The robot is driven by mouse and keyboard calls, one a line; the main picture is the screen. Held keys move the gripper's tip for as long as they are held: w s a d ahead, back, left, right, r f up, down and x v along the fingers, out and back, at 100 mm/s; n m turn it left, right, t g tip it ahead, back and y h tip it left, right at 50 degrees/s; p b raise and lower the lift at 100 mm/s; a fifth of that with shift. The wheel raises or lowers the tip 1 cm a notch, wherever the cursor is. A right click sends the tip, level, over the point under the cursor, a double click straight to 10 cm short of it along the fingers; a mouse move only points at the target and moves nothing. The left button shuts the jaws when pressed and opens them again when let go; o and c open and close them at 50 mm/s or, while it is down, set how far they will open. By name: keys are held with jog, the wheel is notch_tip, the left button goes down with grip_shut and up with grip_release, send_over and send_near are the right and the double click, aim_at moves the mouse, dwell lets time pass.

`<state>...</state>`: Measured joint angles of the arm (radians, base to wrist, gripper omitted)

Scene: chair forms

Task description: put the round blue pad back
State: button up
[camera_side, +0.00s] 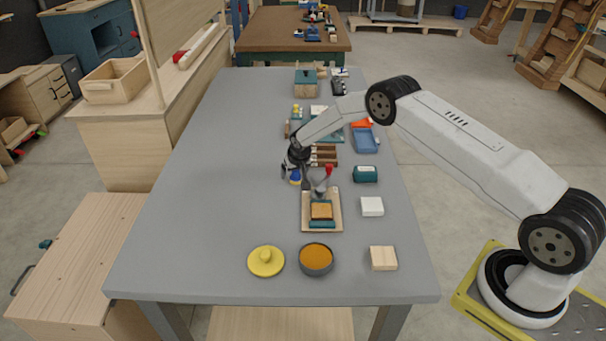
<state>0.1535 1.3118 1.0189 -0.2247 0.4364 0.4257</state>
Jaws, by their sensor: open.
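My gripper (296,170) is open, pointing down over the middle of the grey table. A small blue piece with a touch of yellow (295,180) shows just under and between its fingers. It may be the round blue pad, but it is small and partly hidden, so I cannot tell its full shape or whether the fingers touch it. A wooden board (335,222) lies just in front and to the right, with a tan square (321,210) and teal pieces on it.
A red-knobbed grey item (325,180) stands close to the right of my gripper. A brown rack (324,154) is behind. A teal box (365,174), white block (372,206), wooden block (383,258), orange-filled bowl (316,260) and yellow lid (266,261) lie around. The table's left side is clear.

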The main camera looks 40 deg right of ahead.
jog(key=v, duration=1.2)
dwell(0.7)
jog(key=s+a+r+n, duration=0.1)
jog(key=s+a+r, duration=0.2)
jog(key=s, duration=0.7)
jog(key=s+a+r+n+g+y, duration=0.1)
jog(key=s+a+r+n, duration=0.1)
jog(key=s, duration=0.9)
jog(key=s+a+r+n, duration=0.1)
jog(key=s+a+r, duration=0.2)
jog(key=s, duration=0.7)
jog(key=shift+s+a+r+n+g+y, duration=0.2)
jog(key=shift+a+r+n+g+y, duration=0.15)
jog(key=shift+a, duration=0.55)
